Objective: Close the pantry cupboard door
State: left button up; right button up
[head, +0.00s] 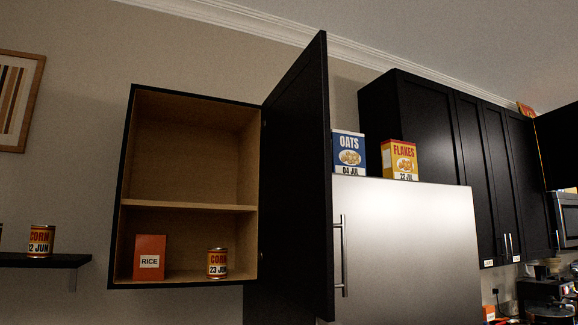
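The pantry cupboard (189,204) hangs on the wall left of the middle, with a black outer frame and a tan wooden inside. Its black door (297,185) is hinged on the right side and stands wide open, swung out toward me. A vertical metal handle (341,256) shows near the door's free edge, low down; I cannot tell for certain whether it belongs to the door or the fridge. On the cupboard's bottom level stand an orange rice box (149,258) and a corn can (217,263). The upper level is empty. Neither of my grippers is in view.
A steel fridge (410,250) stands right of the door, with an oats box (349,153) and a flakes box (399,160) on top. A dark wall shelf (45,261) with a corn can (40,241) is at the left. More black cupboards (450,150) are at the right.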

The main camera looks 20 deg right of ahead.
aim_at(295, 247)
jog(key=i+l+u, duration=0.2)
jog(key=i+l, duration=0.15)
jog(key=l, duration=0.25)
jog(key=i+l+u, duration=0.1)
jog(key=l, duration=0.25)
jog(key=i+l+u, duration=0.1)
jog(key=i+l, duration=0.15)
jog(key=i+l+u, duration=0.1)
jog(key=l, duration=0.35)
jog(key=i+l+u, duration=0.1)
jog(key=l, duration=0.25)
jog(key=i+l+u, duration=0.1)
jog(key=l, duration=0.3)
jog(key=i+l+u, duration=0.1)
jog(key=l, duration=0.3)
jog(key=i, duration=0.1)
